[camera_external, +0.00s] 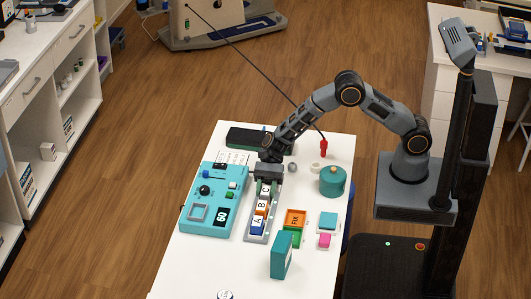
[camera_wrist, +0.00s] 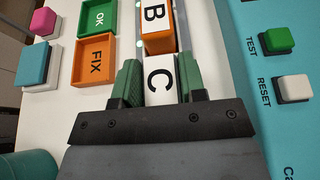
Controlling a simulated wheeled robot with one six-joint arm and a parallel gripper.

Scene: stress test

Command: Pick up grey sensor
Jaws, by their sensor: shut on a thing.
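My gripper (camera_wrist: 159,64) has its green fingers on both sides of the block marked C (camera_wrist: 159,88), shut on it. This block has a white lettered face and looks like the grey sensor; its body colour is mostly hidden by the fingers. In the external view my gripper (camera_external: 268,174) points down at the far end of a narrow grey rack (camera_external: 250,233). Block C (camera_external: 265,190) shows there just below the fingers, in line with the orange block B (camera_external: 261,208) and the blue block A (camera_external: 257,226). I cannot tell whether block C is raised off the rack.
A teal panel (camera_external: 193,226) with buttons lies left of the rack. Right of it are an orange FIX tray (camera_external: 295,211), a green OK tray (camera_external: 297,240), an upright teal box (camera_external: 281,256) and a round teal pot (camera_external: 333,182). The table's front is mostly clear.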

